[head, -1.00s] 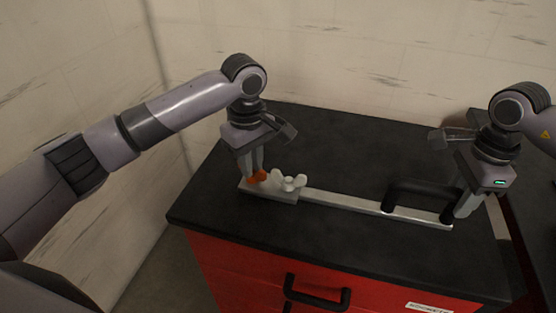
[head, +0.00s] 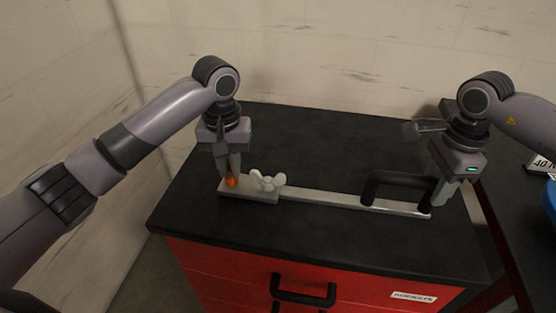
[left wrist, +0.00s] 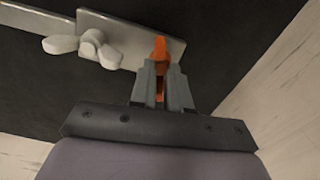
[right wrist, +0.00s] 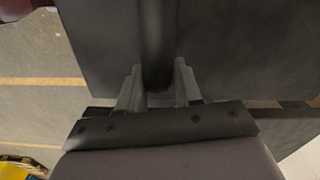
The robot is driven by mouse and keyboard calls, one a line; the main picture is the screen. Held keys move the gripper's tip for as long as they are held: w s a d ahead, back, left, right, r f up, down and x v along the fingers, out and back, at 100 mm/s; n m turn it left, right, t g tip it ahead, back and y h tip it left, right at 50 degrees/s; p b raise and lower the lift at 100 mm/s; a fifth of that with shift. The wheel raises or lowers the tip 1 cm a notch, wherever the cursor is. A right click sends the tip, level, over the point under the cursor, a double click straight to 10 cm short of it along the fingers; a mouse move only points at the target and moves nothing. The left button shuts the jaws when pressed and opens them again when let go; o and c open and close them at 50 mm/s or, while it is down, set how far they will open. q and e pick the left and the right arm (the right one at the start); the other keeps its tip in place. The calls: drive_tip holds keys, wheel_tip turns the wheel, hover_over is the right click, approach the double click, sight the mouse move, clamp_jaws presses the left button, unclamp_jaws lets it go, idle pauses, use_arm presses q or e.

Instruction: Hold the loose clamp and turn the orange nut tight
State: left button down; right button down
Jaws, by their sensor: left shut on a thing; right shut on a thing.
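The clamp is a long pale metal bar (head: 325,199) with a thicker end block (head: 262,197) at the left, lying on the black top. A white wing nut (head: 268,181) sits on the block, also in the left wrist view (left wrist: 90,46). The orange nut (head: 231,181) is at the bar's left end. My left gripper (head: 231,175) points down and is shut on the orange nut (left wrist: 160,52), which its fingers partly hide. A black handle (head: 400,179) stands on the bar's right end. My right gripper (head: 438,197) is shut on the handle's right post (right wrist: 157,45).
The black worktop (head: 310,150) is clear behind and in front of the bar. Below it is a red drawer cabinet (head: 225,275) with a black pull (head: 303,290). Pale walls stand behind and left. A blue object (head: 551,197) shows at the right edge.

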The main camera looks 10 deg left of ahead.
sight(231, 174)
use_arm(q)
drive_tip(key=m, duration=0.6)
drive_tip(key=shift+m, duration=0.3)
drive_tip(key=m, duration=1.2)
drive_tip(key=shift+m, duration=0.4)
drive_tip(key=m, duration=0.5)
drive_tip(key=shift+m, duration=0.3)
drive_tip(key=shift+d, duration=0.1)
drive_tip(key=c, duration=1.1)
unclamp_jaws()
wheel_tip(231, 174, up, 12)
